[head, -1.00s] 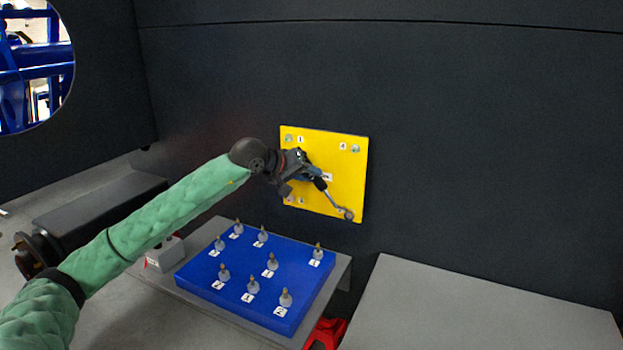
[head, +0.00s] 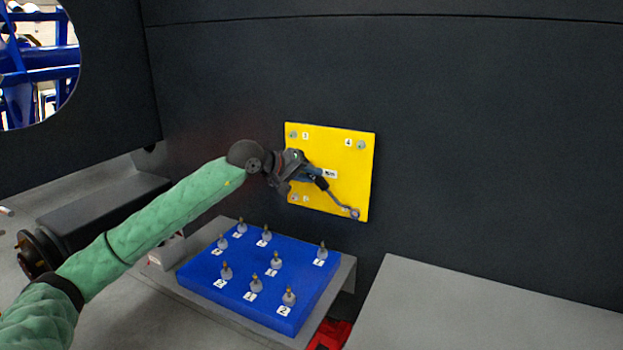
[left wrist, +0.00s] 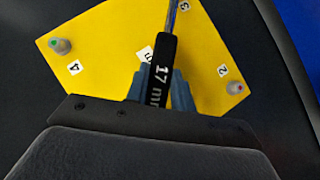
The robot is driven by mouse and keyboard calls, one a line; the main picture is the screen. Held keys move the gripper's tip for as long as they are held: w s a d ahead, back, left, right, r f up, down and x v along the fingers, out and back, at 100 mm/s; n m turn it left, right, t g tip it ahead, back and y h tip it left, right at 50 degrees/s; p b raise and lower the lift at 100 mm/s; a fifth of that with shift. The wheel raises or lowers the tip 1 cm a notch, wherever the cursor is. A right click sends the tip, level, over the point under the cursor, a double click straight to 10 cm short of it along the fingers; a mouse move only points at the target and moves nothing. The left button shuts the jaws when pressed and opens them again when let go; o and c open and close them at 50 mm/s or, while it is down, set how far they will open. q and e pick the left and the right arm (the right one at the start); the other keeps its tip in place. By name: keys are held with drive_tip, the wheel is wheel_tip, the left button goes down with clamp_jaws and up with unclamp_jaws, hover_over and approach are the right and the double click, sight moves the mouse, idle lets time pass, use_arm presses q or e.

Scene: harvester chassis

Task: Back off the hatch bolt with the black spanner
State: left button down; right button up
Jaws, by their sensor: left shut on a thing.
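A yellow hatch plate (head: 345,160) stands upright on the dark wall, with bolts near its corners. The top bolts (head: 362,145) are uncovered. My left gripper (head: 310,171) is in front of the plate, shut on the black spanner (head: 338,199). The spanner slants down to the right, and its ring end is at the plate's lower right corner, over the bolt there. In the left wrist view the black handle (left wrist: 159,72) reads 17 mm, between blue fingers (left wrist: 150,85). How deep the ring sits cannot be told. My right gripper is not in view.
A blue tray (head: 205,277) with several numbered, grey-based pegs lies on a grey table below the plate. A bare grey surface (head: 480,310) is at the lower right. A red object (head: 332,334) is below the table's edge.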

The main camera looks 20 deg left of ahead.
use_arm(q)
drive_tip(key=shift+a+f+n+b, duration=0.3)
drive_tip(key=shift+a+f+b, duration=0.25)
drive_tip(key=shift+b, duration=0.5)
drive_tip(key=shift+r, duration=0.1)
drive_tip(key=f+b, duration=0.1)
drive_tip(key=b, duration=0.1)
drive_tip(key=a+f+n+h+b, duration=0.1)
drive_tip(key=b, duration=0.1)
drive_tip(key=h+b, duration=0.1)
drive_tip(key=shift+w+a+f+t+b, duration=0.1)
drive_tip(key=shift+a+f+t+b, duration=0.2)
drive_tip(key=shift+a+f+b, duration=0.1)
